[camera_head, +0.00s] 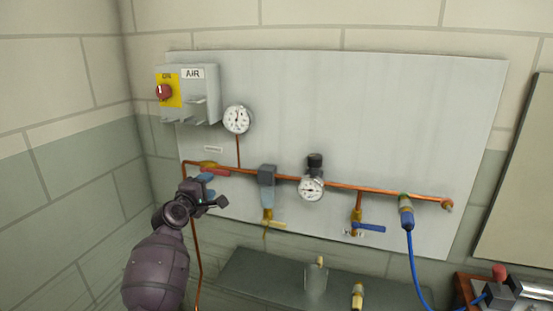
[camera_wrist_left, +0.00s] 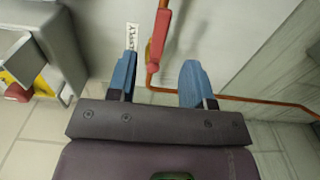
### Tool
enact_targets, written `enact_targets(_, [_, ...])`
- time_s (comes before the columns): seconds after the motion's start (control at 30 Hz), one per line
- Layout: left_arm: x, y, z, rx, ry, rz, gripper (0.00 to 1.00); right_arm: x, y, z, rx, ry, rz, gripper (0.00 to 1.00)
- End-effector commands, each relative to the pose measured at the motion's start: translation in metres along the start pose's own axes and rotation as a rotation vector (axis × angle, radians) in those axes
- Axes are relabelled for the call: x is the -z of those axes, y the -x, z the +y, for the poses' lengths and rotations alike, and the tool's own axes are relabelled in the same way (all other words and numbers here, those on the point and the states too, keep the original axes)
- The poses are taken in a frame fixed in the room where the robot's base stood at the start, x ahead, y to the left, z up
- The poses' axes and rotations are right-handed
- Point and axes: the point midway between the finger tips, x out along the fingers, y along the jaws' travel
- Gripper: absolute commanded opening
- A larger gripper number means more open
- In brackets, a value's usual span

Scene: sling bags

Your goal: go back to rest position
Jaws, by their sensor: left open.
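My left gripper (camera_head: 206,188) is near the left end of the copper pipe on the wall panel, close to a valve with a red handle (camera_head: 215,171). In the left wrist view my left gripper (camera_wrist_left: 160,84) has its two blue fingers well apart, with nothing held between them. The red handle (camera_wrist_left: 161,32) lies along the pipe, just beyond the fingertips, and looks apart from them. Whether any finger touches the pipe is hard to tell. My right gripper is not in view.
The pale panel (camera_head: 400,110) carries a grey air switch box (camera_head: 202,110), a round gauge (camera_head: 237,119), a regulator (camera_head: 312,187) and a blue-handled valve (camera_head: 368,228). A blue hose (camera_head: 411,262) hangs at right. A dark bench (camera_head: 255,272) stands below.

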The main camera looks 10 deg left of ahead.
Motion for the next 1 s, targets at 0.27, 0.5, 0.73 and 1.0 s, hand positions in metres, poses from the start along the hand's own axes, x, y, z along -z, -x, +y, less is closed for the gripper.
enact_targets(0.27, [0.004, 0.002, 0.012, -0.016, -0.283, 0.045, 0.47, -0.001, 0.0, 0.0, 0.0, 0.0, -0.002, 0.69])
enact_targets(0.5, [-0.012, 0.017, 0.029, -0.034, -0.722, 0.1, 0.47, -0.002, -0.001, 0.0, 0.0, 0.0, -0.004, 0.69])
enact_targets(0.73, [-0.026, 0.055, -0.012, 0.027, -1.077, 0.116, 0.47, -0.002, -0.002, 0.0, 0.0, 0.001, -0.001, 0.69])
enact_targets(1.0, [-0.048, 0.129, -0.095, 0.14, -1.435, 0.062, 0.47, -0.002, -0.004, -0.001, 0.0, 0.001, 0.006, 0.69])
